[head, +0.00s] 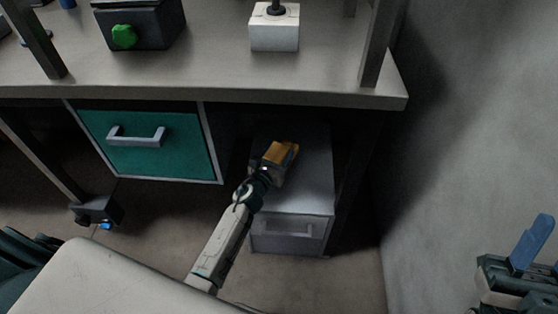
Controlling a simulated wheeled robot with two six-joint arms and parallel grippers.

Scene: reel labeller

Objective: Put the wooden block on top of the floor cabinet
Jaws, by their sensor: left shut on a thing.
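The wooden block (283,152) is orange-brown and sits in the jaws of my left gripper (266,172), which is shut on it. Block and gripper are over the top of the grey floor cabinet (312,178), under the bench. I cannot tell whether the block touches the cabinet top. The cabinet has a drawer front with a handle, and its far part lies in shadow. At the bottom right edge is a dark and cream part with a blue upright piece; I cannot make out a right gripper's jaws there.
The bench top (210,75) overhangs the back of the cabinet. A teal drawer (160,158) is to its left, and a bench leg stands close on its right. A black box with a green button (124,37) and a white block-shaped device (274,32) stand on the bench. A grey wall is right.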

